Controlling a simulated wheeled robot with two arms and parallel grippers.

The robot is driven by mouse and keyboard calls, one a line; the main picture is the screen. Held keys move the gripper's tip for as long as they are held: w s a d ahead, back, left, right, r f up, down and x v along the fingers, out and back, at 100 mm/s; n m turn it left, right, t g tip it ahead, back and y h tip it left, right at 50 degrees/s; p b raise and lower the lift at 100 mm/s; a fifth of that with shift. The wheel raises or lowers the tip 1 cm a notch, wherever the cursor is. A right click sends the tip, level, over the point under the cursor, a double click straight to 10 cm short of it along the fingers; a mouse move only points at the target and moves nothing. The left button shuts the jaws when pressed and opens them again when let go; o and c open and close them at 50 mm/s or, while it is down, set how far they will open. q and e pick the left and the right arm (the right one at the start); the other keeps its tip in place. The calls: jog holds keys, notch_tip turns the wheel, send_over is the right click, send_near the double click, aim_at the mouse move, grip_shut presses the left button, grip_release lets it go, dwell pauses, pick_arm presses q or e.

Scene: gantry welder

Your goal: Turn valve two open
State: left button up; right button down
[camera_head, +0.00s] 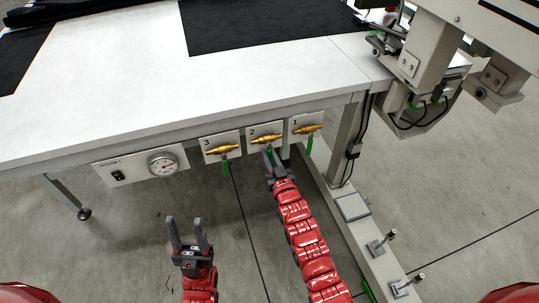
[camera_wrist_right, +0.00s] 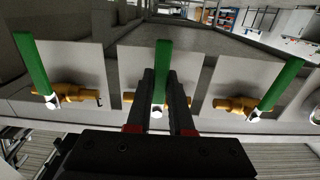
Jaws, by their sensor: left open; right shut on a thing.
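Valve two is the middle brass valve (camera_head: 266,139) on a white plate marked 2, under the table's front edge. Its green handle (camera_wrist_right: 162,58) stands between the fingers of my right gripper (camera_head: 271,154) in the right wrist view. My right gripper (camera_wrist_right: 158,78) is shut on this handle. In the head view the handle is mostly hidden by the fingers, with a bit of green showing below the brass body. My left gripper (camera_head: 185,228) is open and empty, low over the floor, left of the right arm and apart from the valves.
Valve three (camera_head: 222,149) is to the left and valve one (camera_head: 308,130) to the right, both with green handles hanging down. A gauge panel (camera_head: 141,166) is further left. The white table (camera_head: 110,90) is above. A table leg and beam (camera_head: 352,205) stand at the right.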

dwell(0.6)
jog(key=shift+s+a+r+m+b, duration=0.15)
jog(key=shift+a+m+b, duration=0.35)
jog(key=shift+m, duration=0.65)
jog(key=shift+s+a+r+m+b, duration=0.1)
jog(key=shift+a+m+b, duration=0.35)
jog(key=shift+m, duration=0.75)
jog(key=shift+s+a+r+m+b, duration=0.15)
jog(key=shift+a+m+b, duration=0.1)
jog(key=shift+m+b, duration=0.7)
jog(key=shift+m, duration=0.3)
jog(key=c, duration=0.8)
grip_release()
jog(key=shift+p, duration=0.4)
